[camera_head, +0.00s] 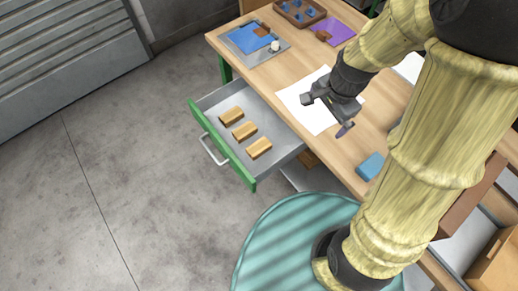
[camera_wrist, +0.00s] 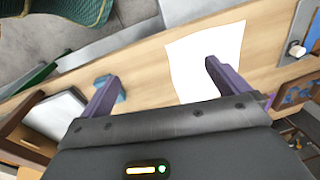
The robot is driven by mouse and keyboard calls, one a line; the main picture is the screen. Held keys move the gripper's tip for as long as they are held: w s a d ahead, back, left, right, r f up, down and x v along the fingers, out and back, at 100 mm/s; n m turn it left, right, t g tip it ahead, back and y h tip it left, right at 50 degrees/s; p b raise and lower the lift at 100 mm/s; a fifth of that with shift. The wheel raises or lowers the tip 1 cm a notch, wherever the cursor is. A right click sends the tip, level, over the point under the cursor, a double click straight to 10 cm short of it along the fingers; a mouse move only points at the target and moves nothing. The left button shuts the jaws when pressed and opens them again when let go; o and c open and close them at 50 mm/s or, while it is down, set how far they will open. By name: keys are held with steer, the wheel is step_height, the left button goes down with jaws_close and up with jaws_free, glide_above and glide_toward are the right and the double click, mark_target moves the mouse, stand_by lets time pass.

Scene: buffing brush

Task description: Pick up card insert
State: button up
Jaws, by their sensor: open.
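A flat white sheet (camera_head: 297,98), which may be the card insert, lies on the wooden worktop (camera_head: 292,68) behind the open drawer. It also shows in the wrist view (camera_wrist: 202,62), ahead of my gripper. My gripper (camera_head: 328,116) is over the sheet's right part and hides some of it. In the wrist view my gripper (camera_wrist: 161,82) has its two purple fingers spread wide, with nothing between them. The right finger overlaps the sheet in the picture. The left finger is near a blue block (camera_wrist: 121,92). I cannot tell the height above the worktop.
An open drawer (camera_head: 209,102) with a green front holds three tan blocks (camera_head: 245,131). The blue block (camera_head: 371,167) lies near the worktop's front edge. A blue-covered tray (camera_head: 252,42), a purple sheet (camera_head: 333,31) and a brown tray (camera_head: 300,12) are toward the back.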

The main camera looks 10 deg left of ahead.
steer(key=w+a+f+m+g+b, duration=0.1)
steer(key=w+a+f+m+b, duration=0.15)
steer(key=a+f+m, duration=0.65)
steer(key=m, duration=0.8)
glide_above(259, 146)
step_height(259, 146, down, 5)
steer(key=shift+s+a+r+h, duration=0.1)
steer(key=shift+s+h, duration=0.2)
steer(key=shift+h, duration=0.1)
step_height(259, 146, down, 12)
steer(key=shift+f+b, duration=0.1)
steer(key=shift+b, duration=0.65)
steer(key=shift+f, duration=0.1)
steer(key=f, duration=0.5)
steer(key=shift+w, duration=0.2)
